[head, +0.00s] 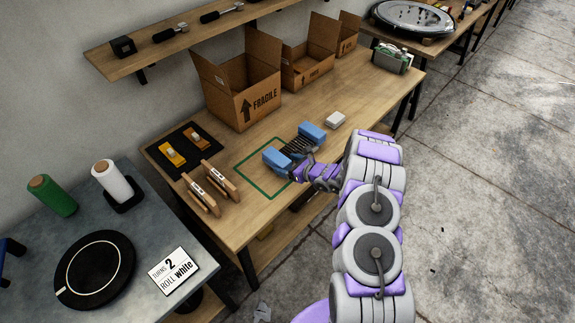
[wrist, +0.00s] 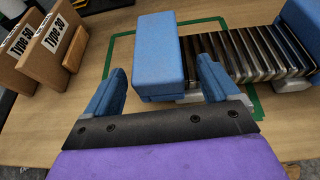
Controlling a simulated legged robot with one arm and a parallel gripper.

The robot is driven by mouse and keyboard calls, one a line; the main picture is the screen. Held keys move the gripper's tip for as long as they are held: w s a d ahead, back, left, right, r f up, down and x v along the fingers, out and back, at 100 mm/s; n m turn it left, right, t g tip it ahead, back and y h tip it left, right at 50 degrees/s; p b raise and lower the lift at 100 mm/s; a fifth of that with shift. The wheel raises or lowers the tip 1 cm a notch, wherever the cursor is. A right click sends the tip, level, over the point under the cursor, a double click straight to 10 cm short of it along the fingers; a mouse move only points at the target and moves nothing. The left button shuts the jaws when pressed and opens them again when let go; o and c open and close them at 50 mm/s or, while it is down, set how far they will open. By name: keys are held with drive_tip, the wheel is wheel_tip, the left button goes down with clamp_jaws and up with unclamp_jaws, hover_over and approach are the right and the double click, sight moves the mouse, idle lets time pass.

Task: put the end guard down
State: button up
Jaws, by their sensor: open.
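A blue block-shaped end guard (head: 276,158) stands at the left end of a row of dark plates (head: 297,146). It also shows in the wrist view (wrist: 158,55), with the plates (wrist: 245,55) close on its right. A second blue end guard (head: 312,131) is at the row's other end; it is partly cut off in the wrist view (wrist: 303,25). My gripper (head: 298,172) is open at the near side of the first guard. In the wrist view my fingers (wrist: 162,75) are on either side of it, with a visible gap at each. The guard's underside is hidden.
A green outline (head: 248,184) marks the wooden bench around the first guard. Brown labelled boards (head: 210,188) stand to its left. A white block (head: 335,120) lies to the right, and open cardboard boxes (head: 240,95) stand behind. Bare bench lies in front inside the outline.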

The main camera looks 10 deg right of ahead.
drive_tip(key=shift+d+r, duration=0.1)
drive_tip(key=p+v, duration=0.2)
drive_tip(key=v, duration=1)
drive_tip(key=s+a+r+n+g+y, duration=0.35)
drive_tip(key=a+r+n, duration=0.45)
drive_tip(key=a+r, duration=0.55)
drive_tip(key=s+a+r+n+g, duration=0.75)
drive_tip(key=s+r+n, duration=0.25)
drive_tip(key=s+r, duration=0.35)
drive_tip(key=s+d+r+n+g+h, duration=0.2)
drive_tip(key=s+n+h, duration=0.35)
drive_tip(key=s, duration=0.95)
drive_tip(key=s+d+r+n+h, duration=0.2)
drive_tip(key=s+d+n+h, duration=0.3)
drive_tip(key=s+d, duration=0.7)
drive_tip(key=shift+t+h, duration=0.3)
drive_tip(key=shift+h, duration=0.3)
